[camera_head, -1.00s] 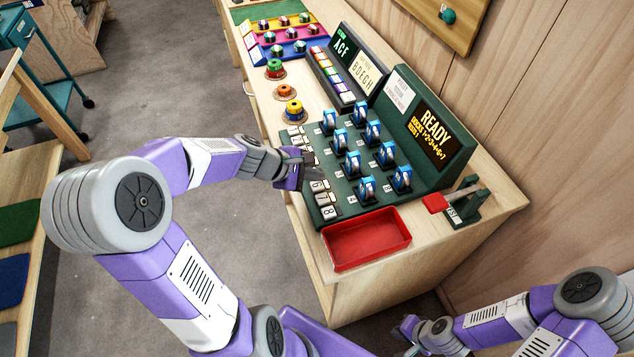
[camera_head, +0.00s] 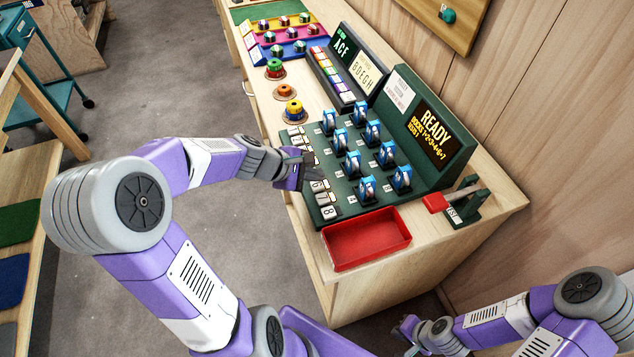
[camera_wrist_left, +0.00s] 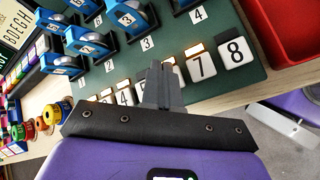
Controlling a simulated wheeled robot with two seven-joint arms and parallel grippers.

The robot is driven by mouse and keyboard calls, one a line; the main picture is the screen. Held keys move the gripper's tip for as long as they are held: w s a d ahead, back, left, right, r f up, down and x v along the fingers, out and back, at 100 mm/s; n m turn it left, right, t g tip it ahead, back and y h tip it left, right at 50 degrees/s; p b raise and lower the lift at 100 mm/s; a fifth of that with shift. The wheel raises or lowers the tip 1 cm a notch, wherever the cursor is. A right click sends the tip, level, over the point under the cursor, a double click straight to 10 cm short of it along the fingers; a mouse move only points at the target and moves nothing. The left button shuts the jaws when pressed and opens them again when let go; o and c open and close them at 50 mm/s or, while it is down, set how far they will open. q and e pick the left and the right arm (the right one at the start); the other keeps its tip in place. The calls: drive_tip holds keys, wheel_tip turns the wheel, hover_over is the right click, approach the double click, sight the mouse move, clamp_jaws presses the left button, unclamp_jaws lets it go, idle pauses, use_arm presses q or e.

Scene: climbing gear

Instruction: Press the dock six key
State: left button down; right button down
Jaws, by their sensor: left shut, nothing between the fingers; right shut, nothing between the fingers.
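The green dock panel (camera_head: 341,206) carries a row of white numbered keys along its near edge. In the left wrist view, keys 7 (camera_wrist_left: 201,67) and 8 (camera_wrist_left: 235,52) are plain, with key 4 (camera_wrist_left: 124,97) left of the fingers. The dock six key (camera_wrist_left: 179,76) is mostly hidden behind my fingertips; only a pale edge shows beside key 7. My left gripper (camera_wrist_left: 161,70) is shut and empty, its tips over the row at about that key. I cannot tell whether they touch it. My right gripper (camera_head: 404,328) is shut and empty, low at right, away from the panel.
Several blue devices (camera_head: 366,188) stand in the docks behind the keys. A dark screen (camera_head: 436,136) reads READY. A red tray (camera_head: 366,240) and a red-handled lever (camera_head: 440,201) are at the panel's near end. Coloured spools (camera_head: 293,110) stand farther along the bench.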

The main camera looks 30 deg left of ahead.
sight(314, 186)
use_arm(q)
drive_tip(key=shift+f+b, duration=0.35)
drive_tip(key=shift+f, duration=0.1)
drive_tip(key=shift+f+b, duration=0.5)
idle(0.5)
drive_tip(key=shift+r, duration=0.15)
drive_tip(key=shift+r+p, duration=0.85)
drive_tip(key=shift+p, duration=0.1)
wheel_tip(314, 186, up, 6)
drive_tip(key=p, duration=0.5)
drive_tip(key=shift+p, duration=0.3)
